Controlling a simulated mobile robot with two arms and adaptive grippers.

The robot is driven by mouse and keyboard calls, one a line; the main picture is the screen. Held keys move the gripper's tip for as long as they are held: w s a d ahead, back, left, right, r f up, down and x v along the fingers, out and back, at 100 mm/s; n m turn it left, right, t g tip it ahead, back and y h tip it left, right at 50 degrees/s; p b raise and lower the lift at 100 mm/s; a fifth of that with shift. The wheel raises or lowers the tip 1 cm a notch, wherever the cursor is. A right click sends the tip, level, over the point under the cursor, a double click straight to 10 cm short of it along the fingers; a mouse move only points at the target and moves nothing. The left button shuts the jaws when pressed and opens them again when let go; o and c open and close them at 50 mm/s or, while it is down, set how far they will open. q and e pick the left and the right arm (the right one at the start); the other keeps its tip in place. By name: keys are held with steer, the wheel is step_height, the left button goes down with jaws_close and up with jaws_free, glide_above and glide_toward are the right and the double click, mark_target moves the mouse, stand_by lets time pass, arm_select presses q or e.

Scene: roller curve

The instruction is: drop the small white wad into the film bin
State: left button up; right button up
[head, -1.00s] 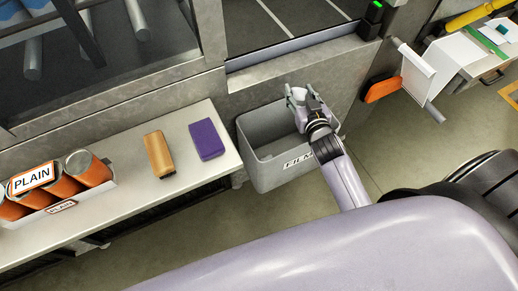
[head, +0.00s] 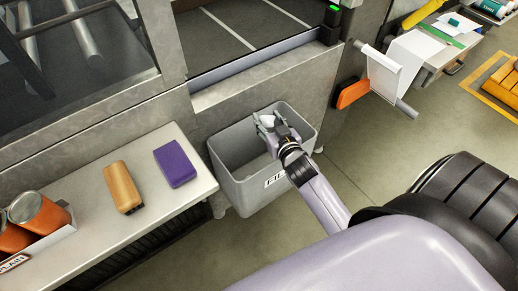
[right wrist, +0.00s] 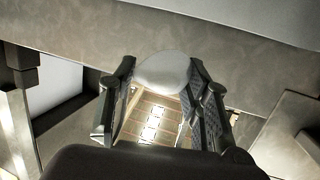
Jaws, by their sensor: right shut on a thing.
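The small white wad (right wrist: 162,72) is between the fingertips of my right gripper (right wrist: 163,85) in the right wrist view. In the head view the wad (head: 267,120) is a small pale lump at the tips of my right gripper (head: 266,124). The gripper is shut on it and is over the opening of the grey film bin (head: 232,150), near the bin's far right part. The bin's front label is partly hidden by my right arm. My left gripper is not in view.
A wall stands behind the bin. An orange pad (head: 353,93) and a white paper sheet (head: 398,62) are at the right.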

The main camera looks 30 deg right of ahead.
steer(key=o, duration=0.9)
steer(key=v, duration=1.2)
steer(key=shift+a, duration=0.1)
